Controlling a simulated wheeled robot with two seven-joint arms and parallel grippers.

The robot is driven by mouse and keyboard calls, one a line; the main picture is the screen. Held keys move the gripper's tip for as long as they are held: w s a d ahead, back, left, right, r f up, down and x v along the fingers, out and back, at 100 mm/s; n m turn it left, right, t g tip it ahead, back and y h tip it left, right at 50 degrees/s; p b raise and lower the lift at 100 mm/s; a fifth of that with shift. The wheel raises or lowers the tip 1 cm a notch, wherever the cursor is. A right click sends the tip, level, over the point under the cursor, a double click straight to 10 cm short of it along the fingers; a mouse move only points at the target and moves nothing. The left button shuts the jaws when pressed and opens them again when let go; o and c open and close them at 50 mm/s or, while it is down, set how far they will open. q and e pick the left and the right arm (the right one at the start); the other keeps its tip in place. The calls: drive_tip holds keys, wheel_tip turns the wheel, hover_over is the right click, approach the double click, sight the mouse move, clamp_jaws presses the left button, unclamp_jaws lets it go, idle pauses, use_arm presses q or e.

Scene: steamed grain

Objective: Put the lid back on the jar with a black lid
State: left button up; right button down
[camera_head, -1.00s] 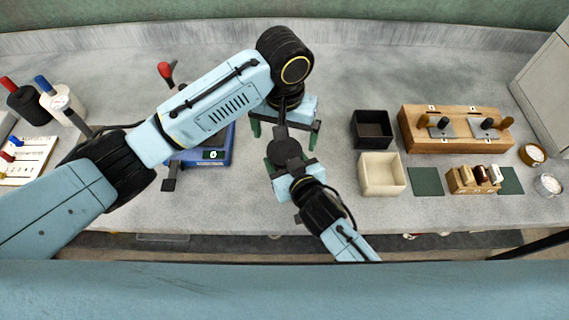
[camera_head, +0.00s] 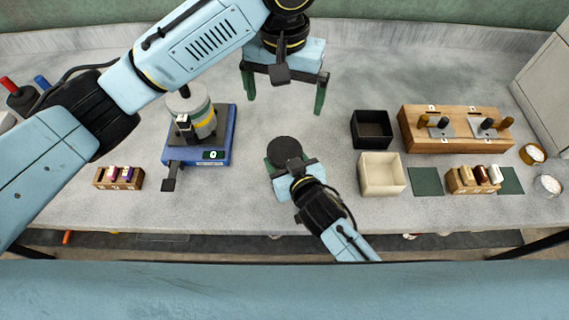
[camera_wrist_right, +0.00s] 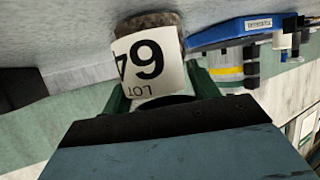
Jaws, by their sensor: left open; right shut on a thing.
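A jar with a round black lid (camera_head: 284,151) on its top stands in front of me at the middle of the table. In the right wrist view the jar shows upside down with a white label (camera_wrist_right: 150,62) and brown contents at its base. My right gripper (camera_head: 287,163) is shut on the jar, with green fingers on both sides of it. The lid looks seated from above, but its rim is mostly hidden in the wrist view. My left gripper (camera_head: 285,95) is open and empty, behind the jar and apart from the lid.
A blue scale (camera_head: 226,130) bears a grey, yellow-banded vessel (camera_head: 195,112) at the left. A small wooden rack (camera_head: 119,178) lies further left. Black (camera_head: 371,130) and cream (camera_head: 382,175) boxes stand right of the jar. A wooden stand (camera_head: 455,130) is further right.

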idle(0.3)
drive_tip(key=shift+c, duration=1.5)
unclamp_jaws()
drive_tip(key=shift+s, duration=0.1)
drive_tip(key=v, duration=1.3)
drive_tip(key=shift+p, duration=0.35)
drive_tip(key=shift+s, duration=0.1)
